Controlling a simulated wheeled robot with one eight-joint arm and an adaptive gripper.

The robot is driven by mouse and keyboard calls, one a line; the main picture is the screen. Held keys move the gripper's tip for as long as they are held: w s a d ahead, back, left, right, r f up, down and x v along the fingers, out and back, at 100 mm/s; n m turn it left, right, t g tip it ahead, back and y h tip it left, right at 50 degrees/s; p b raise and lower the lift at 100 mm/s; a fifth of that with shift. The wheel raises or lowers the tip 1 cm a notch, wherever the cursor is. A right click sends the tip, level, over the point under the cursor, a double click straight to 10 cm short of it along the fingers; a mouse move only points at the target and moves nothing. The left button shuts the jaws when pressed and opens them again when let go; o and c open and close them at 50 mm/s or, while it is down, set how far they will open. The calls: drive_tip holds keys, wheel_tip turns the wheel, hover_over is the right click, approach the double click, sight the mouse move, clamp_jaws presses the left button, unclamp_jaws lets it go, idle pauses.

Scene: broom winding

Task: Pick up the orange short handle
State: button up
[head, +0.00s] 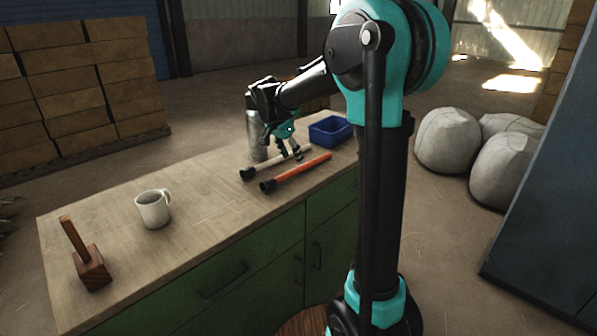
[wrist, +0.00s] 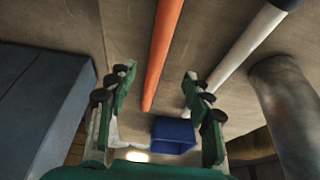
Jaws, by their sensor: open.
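The orange short handle (head: 300,171) lies on the workbench with a black end at its left, close to the front edge. A white handle (head: 276,162) with a black end lies roughly parallel behind it. My gripper (head: 292,155) is over the right part of the two handles, fingers pointing down. In the wrist view my gripper (wrist: 157,73) is open and empty, with its fingers spread apart. The orange handle (wrist: 163,45) appears in the gap between the fingers, and the white handle (wrist: 238,50) runs past the right finger. Exact height above them is unclear.
A blue bin (head: 330,130) stands just right of the gripper, and a grey metal cylinder (head: 254,136) stands behind it. A white mug (head: 153,209) and a wooden mallet (head: 92,268) are at the bench's left. The bench top (head: 205,195) is clear between mug and handles.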

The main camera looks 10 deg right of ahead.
sight(298, 167)
drive_tip(key=shift+x, duration=3.05)
drive_tip(key=shift+s+d, duration=0.15)
drive_tip(key=shift+s, duration=0.05)
clamp_jaws()
